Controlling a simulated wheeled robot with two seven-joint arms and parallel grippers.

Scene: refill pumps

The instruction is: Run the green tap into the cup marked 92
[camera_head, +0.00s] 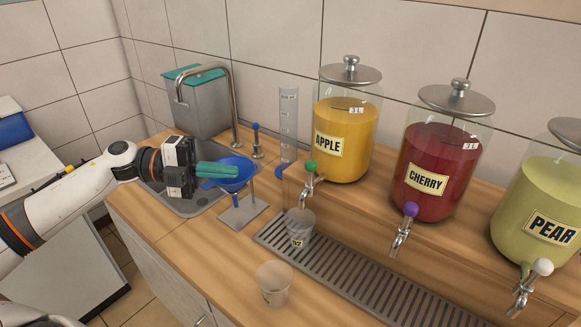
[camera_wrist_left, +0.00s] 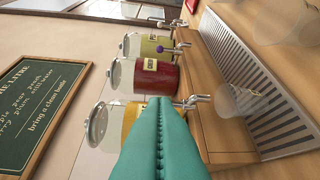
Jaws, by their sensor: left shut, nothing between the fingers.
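The green tap (camera_head: 310,167) has a green knob and a metal spout, at the front of the yellow APPLE jar (camera_head: 346,140). A clear cup (camera_head: 300,222) stands upright on the drip grate below this spout; its small label seems to read 92. I see no liquid stream. My left gripper (camera_head: 238,171) is shut and empty, its teal fingers over the blue funnel, left of the green tap and apart from it. In the left wrist view the shut fingers (camera_wrist_left: 160,115) hide part of the yellow jar. My right gripper is not in view.
A second clear cup (camera_head: 272,284) stands on the wood in front of the grate (camera_head: 345,280). The blue funnel (camera_head: 232,180) on its stand, a measuring cylinder (camera_head: 289,120) and the sink faucet (camera_head: 236,105) are near my left gripper. CHERRY (camera_head: 437,165) and PEAR (camera_head: 545,205) jars stand right.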

